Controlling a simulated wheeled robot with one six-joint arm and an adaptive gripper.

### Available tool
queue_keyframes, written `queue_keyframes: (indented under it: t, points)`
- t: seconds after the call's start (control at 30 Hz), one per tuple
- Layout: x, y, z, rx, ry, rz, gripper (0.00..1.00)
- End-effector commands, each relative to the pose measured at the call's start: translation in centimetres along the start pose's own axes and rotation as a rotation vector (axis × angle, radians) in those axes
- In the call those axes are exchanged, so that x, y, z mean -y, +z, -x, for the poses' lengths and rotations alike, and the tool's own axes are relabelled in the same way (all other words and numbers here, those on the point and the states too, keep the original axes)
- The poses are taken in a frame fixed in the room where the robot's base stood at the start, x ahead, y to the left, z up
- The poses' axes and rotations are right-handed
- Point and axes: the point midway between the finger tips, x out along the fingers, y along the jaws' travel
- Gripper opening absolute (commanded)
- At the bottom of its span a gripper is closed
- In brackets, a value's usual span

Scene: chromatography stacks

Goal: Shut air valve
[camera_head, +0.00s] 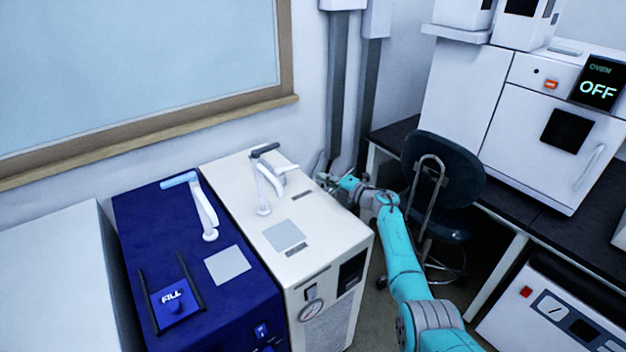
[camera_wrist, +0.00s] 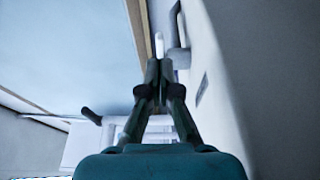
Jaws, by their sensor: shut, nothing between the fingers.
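A white cabinet (camera_head: 330,235) carries a white curved fitting (camera_head: 264,195) with a dark-tipped handle (camera_head: 264,150) on its top. A paler lever arm (camera_head: 285,168) sticks out beside it. No label marks which fitting is the air valve. My gripper (camera_head: 330,180) is at the cabinet's far right edge, to the right of these fittings. In the wrist view my gripper (camera_wrist: 162,68) has its fingertips together and holds nothing. A pale rod (camera_wrist: 158,44) shows just beyond the tips; contact cannot be told. A dark-tipped fitting (camera_wrist: 92,116) shows at lower left.
A blue cabinet (camera_head: 150,225) with a blue-tipped spout (camera_head: 200,205) stands left of the white one. A dark chair (camera_head: 450,175) and a bench with an oven (camera_head: 560,120) reading OFF are at right. Grey wall pipes (camera_head: 342,90) rise behind my gripper.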

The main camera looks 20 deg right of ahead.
Motion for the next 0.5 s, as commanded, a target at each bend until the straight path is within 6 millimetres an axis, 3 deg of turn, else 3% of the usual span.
queue_keyframes:
  t: [0.2, 0.5]
  points:
    - [-0.1, 2.3, 2.2, 0.001, 0.000, 0.001, 0.00]
    - [0.0, 3.0, 3.0, 0.000, 0.000, 0.001, 0.00]
